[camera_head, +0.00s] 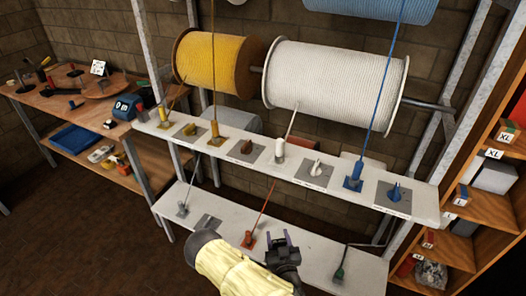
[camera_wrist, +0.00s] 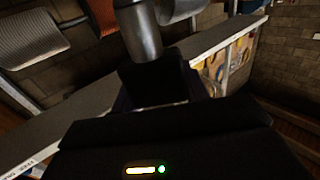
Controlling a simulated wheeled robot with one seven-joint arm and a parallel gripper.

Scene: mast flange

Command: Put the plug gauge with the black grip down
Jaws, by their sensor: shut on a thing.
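My gripper (camera_head: 283,240) is in front of the lower white shelf in the head view, below the upper shelf's front edge. It is shut on the plug gauge (camera_wrist: 142,32). In the wrist view the gauge shows as a bare metal cylinder standing out beyond the dark jaws. A black part below the cylinder may be its grip, but it blends with the fingers. In the head view the gauge is too small and dark to make out. I see no contact between the gauge and a shelf.
A wooden workbench (camera_head: 60,100) stands at left, a wooden cabinet (camera_head: 463,245) at right.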

